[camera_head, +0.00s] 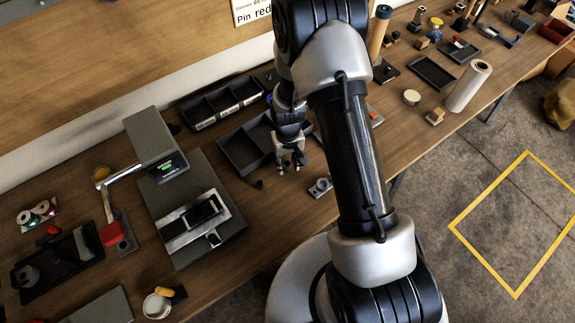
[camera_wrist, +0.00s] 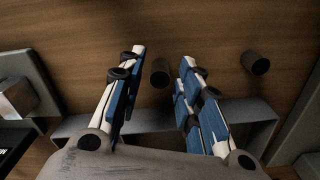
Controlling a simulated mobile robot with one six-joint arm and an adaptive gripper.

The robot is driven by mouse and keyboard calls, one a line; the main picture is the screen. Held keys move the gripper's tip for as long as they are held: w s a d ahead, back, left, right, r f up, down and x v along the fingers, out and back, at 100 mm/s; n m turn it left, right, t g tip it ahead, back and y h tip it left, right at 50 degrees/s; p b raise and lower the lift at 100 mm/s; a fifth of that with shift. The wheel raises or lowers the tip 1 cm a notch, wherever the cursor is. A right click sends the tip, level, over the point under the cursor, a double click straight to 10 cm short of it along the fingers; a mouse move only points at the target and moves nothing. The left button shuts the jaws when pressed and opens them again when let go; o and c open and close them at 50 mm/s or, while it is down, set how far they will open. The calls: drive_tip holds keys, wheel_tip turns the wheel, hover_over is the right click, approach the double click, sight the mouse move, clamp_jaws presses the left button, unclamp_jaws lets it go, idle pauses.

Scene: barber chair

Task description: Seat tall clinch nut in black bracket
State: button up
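My gripper (camera_head: 290,163) points down over the wooden table, in front of the divided dark tray. In the wrist view my gripper (camera_wrist: 155,75) has its two blue-padded fingers spread well apart. A dark upright cylinder (camera_wrist: 160,72), nut-like, shows in the gap between the fingertips, with space on both sides. A second dark cylinder (camera_wrist: 257,63) stands apart to the right. One small dark piece (camera_head: 258,184) shows on the table left of my gripper in the head view. A black part (camera_head: 203,213) lies on the press's silver plate; I cannot tell whether it is the bracket.
The grey press (camera_head: 185,245) stands left of my gripper. The dark tray (camera_head: 240,172) lies close behind it, and its wall (camera_wrist: 255,130) is under the fingers in the wrist view. A small metal fixture (camera_head: 321,187) sits to the right. Bare table lies in front.

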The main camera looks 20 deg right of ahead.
clamp_jaws()
idle(0.4)
